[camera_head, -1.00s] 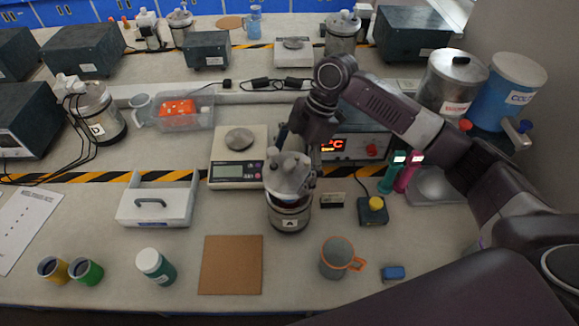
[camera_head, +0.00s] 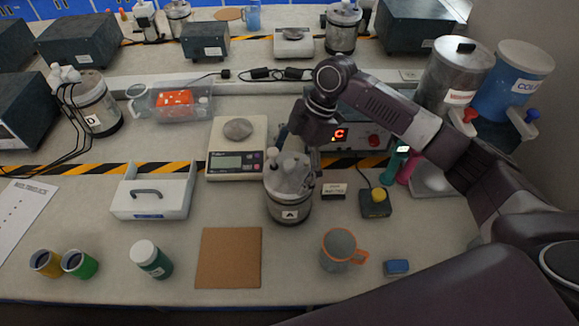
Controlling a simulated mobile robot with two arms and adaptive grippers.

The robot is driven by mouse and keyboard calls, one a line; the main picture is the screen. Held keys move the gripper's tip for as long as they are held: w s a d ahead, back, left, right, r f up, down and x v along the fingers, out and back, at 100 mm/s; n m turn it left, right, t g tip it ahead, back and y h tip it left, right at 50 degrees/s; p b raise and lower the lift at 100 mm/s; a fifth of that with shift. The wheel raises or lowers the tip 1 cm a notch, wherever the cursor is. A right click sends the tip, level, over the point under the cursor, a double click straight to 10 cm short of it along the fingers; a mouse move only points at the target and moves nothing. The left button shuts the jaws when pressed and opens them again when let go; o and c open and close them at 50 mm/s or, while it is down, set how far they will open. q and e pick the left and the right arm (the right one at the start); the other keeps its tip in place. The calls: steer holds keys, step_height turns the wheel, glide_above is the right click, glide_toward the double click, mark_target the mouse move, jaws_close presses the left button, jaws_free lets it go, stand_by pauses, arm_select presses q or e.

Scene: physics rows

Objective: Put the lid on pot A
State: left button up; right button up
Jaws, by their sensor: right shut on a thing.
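Pot A (camera_head: 289,208) is a glass-and-metal vessel with an "A" label, standing on the bench right of the scale. The grey lid (camera_head: 289,172), with several ports on top, sits at the pot's mouth and looks level with the rim. My right gripper (camera_head: 300,160) reaches in from the right, over the far side of the lid, and is shut on the lid. Its fingertips are partly hidden by the lid's fittings. My left gripper is not in view.
A scale (camera_head: 237,166) with a grey piece on it stands left of pot A. A cork mat (camera_head: 228,258), an orange-handled mug (camera_head: 341,250) and a yellow-button box (camera_head: 376,201) lie nearby. A white carrier (camera_head: 152,200) stands further left.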

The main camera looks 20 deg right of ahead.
steer(key=shift+p, duration=0.65)
stand_by(0.8)
steer(key=shift+f, duration=0.4)
stand_by(0.6)
steer(key=o, duration=1)
steer(key=shift+c, duration=0.2)
steer(key=shift+r+p, duration=3.95)
steer(key=shift+r, duration=0.1)
steer(key=shift+f, duration=0.1)
